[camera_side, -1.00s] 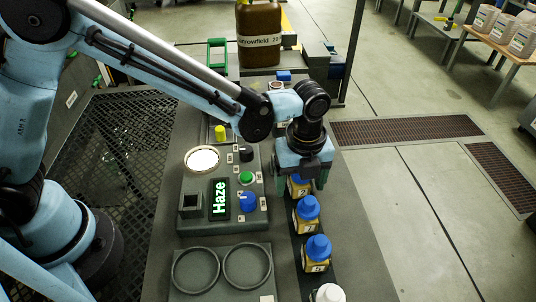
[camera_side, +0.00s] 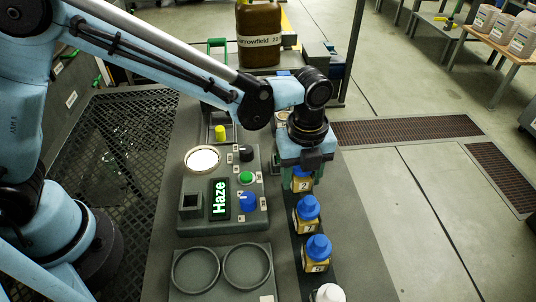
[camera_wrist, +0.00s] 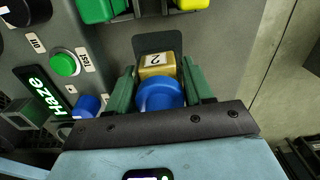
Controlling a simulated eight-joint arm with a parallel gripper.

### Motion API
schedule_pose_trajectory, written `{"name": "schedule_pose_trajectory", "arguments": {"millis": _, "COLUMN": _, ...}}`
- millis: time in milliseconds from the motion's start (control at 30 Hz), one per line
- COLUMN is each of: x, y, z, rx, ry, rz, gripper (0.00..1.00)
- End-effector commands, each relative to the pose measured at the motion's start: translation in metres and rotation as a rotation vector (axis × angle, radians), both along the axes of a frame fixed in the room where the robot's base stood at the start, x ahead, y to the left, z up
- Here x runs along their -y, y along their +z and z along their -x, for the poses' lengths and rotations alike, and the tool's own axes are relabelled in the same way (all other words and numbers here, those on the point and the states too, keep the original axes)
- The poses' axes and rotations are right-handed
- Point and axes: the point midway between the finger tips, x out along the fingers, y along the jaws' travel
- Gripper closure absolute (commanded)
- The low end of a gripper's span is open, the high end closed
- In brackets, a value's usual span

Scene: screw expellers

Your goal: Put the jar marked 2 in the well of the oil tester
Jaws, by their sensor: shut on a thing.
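The jar marked 2 (camera_side: 301,184) has a yellow body, a label with a 2 and a blue cap. My gripper (camera_side: 302,173) is shut on it from above. In the wrist view the jar (camera_wrist: 159,93) sits between the two green fingers (camera_wrist: 161,88), its cap toward the camera. The oil tester (camera_side: 245,214) is a grey unit to the left of the jar. It has a lit "Haze" display, a green button and a blue knob. A raised block with a dark square opening (camera_side: 190,202), which looks like the well, is at its front left; it appears empty.
Two blue-capped jars (camera_side: 307,213) (camera_side: 317,252) and a white-capped one (camera_side: 328,292) stand in a row in front of the held jar. A tray with two round recesses (camera_side: 222,268) lies before the tester. A large brown container (camera_side: 258,38) stands at the back.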

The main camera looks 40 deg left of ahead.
Motion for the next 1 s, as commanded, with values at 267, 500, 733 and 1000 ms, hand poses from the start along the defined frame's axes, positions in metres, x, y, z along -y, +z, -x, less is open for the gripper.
{"name": "schedule_pose_trajectory", "arguments": {"millis": 267, "x": 0.000, "y": 0.051, "z": 0.000, "rx": -0.001, "ry": 0.000, "rz": 0.000, "gripper": 0.87}}
{"name": "schedule_pose_trajectory", "arguments": {"millis": 500, "x": -0.005, "y": 0.076, "z": 0.000, "rx": -0.002, "ry": 0.010, "rz": -0.001, "gripper": 0.87}}
{"name": "schedule_pose_trajectory", "arguments": {"millis": 733, "x": -0.061, "y": 0.088, "z": 0.009, "rx": -0.002, "ry": 0.136, "rz": -0.001, "gripper": 0.87}}
{"name": "schedule_pose_trajectory", "arguments": {"millis": 1000, "x": -0.151, "y": 0.091, "z": 0.046, "rx": -0.001, "ry": 0.368, "rz": 0.000, "gripper": 0.87}}
